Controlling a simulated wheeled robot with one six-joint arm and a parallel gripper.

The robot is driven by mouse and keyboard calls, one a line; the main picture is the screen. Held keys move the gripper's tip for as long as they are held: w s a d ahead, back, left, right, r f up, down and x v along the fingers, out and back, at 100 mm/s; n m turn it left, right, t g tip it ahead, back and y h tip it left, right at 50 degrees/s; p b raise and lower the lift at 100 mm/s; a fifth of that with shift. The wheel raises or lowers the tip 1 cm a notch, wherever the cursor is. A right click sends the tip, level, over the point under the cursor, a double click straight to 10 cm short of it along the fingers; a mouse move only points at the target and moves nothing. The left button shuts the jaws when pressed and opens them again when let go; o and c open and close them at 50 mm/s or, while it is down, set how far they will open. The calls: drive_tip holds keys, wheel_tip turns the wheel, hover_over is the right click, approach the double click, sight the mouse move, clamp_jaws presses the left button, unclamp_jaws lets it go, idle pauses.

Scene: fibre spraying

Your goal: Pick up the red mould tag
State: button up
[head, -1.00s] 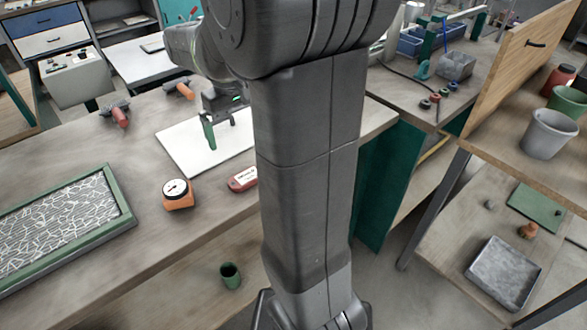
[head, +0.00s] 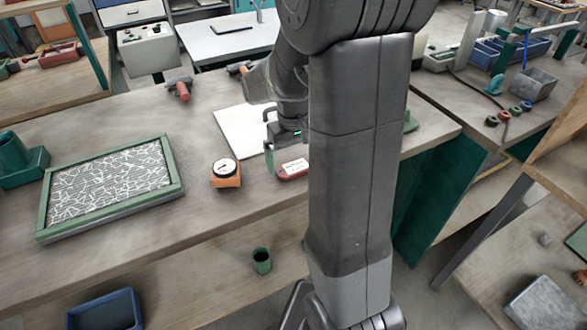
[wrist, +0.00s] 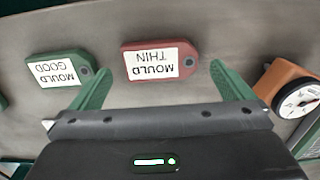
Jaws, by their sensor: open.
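The red mould tag (wrist: 191,60) lies flat on the bench in the wrist view, its white label reading "MOULD THIN". In the head view the red tag (head: 292,170) lies right of the orange dial gauge, partly beside my gripper. My gripper (wrist: 158,80) is open with its green fingers spread, the tag lying between and just beyond them. It also shows in the head view (head: 269,160) just left of the tag, partly hidden by my arm. A green tag (wrist: 84,63) reading "MOULD GOOD" lies left of the red one in the wrist view.
The orange dial gauge (head: 226,174) stands close by; it shows at the right of the wrist view (wrist: 290,92). A white board (head: 237,134) lies behind the gripper. A green-framed fibre panel (head: 176,172) lies to the left. The bench's front edge is near.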

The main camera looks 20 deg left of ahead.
sight(293, 170)
wheel_tip(293, 170, down, 3)
drive_tip(key=shift+r, duration=0.2)
drive_tip(key=c, duration=0.9)
drive_tip(key=shift+r, duration=0.1)
